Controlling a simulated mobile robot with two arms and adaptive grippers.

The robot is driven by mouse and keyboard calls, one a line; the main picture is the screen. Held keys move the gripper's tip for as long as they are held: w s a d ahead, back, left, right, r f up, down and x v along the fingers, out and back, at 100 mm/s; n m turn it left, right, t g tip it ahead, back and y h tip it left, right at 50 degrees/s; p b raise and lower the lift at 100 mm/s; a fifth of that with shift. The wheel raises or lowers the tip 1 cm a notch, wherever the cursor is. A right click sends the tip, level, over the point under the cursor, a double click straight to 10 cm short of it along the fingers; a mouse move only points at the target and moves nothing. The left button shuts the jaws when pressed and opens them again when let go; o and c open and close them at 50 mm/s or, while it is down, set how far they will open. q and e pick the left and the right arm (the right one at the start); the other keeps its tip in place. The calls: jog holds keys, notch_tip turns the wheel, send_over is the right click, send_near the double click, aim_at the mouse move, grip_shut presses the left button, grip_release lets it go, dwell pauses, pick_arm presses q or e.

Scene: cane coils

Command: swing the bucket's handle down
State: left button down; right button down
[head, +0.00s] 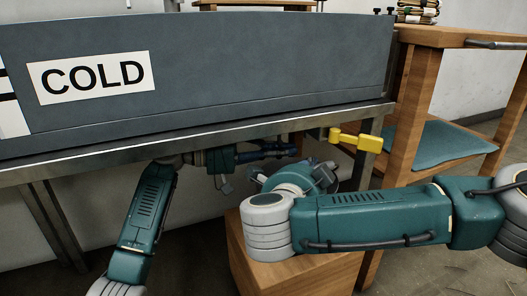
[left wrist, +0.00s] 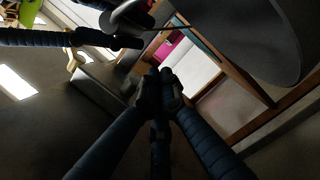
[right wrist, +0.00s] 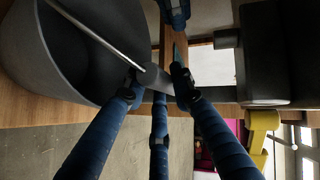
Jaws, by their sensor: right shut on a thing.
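The dark grey bucket (right wrist: 60,60) fills the left of the right wrist view and also shows at the upper right of the left wrist view (left wrist: 245,40). Its thin wire handle (right wrist: 95,34) runs across the bucket's mouth to a grey grip (right wrist: 156,80). My right gripper (right wrist: 158,88) is shut on that grip. In the head view the right arm hides most of the bucket. My left gripper (left wrist: 161,80) has its fingers together with nothing seen between them. In the head view it (head: 280,150) is under the tank, left of the right gripper.
A grey tank marked COLD (head: 250,60) stands on a metal table above both grippers. A yellow lever (head: 357,139) juts out below the table edge. A wooden block (head: 310,278) is underneath, and a wooden shelf unit (head: 415,90) stands at the right.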

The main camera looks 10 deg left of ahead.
pick_arm(q)
jog(key=shift+s+d+f, duration=0.35)
jog(key=shift+s+d, duration=0.35)
jog(key=shift+s, duration=0.05)
jog(key=shift+s+d+f, duration=0.3)
jog(key=shift+s+d, duration=0.4)
jog(key=shift+s+d+f+m, duration=0.3)
jog(key=shift+s+d+m, duration=0.1)
jog(key=shift+s+d, duration=0.2)
pick_arm(e)
jog(key=shift+r, duration=0.15)
jog(key=c, duration=1.4)
grip_release()
jog(key=shift+a, duration=0.1)
jog(key=shift+c, duration=0.2)
pick_arm(q)
jog(key=shift+a, duration=0.1)
jog(key=shift+w+a, duration=0.1)
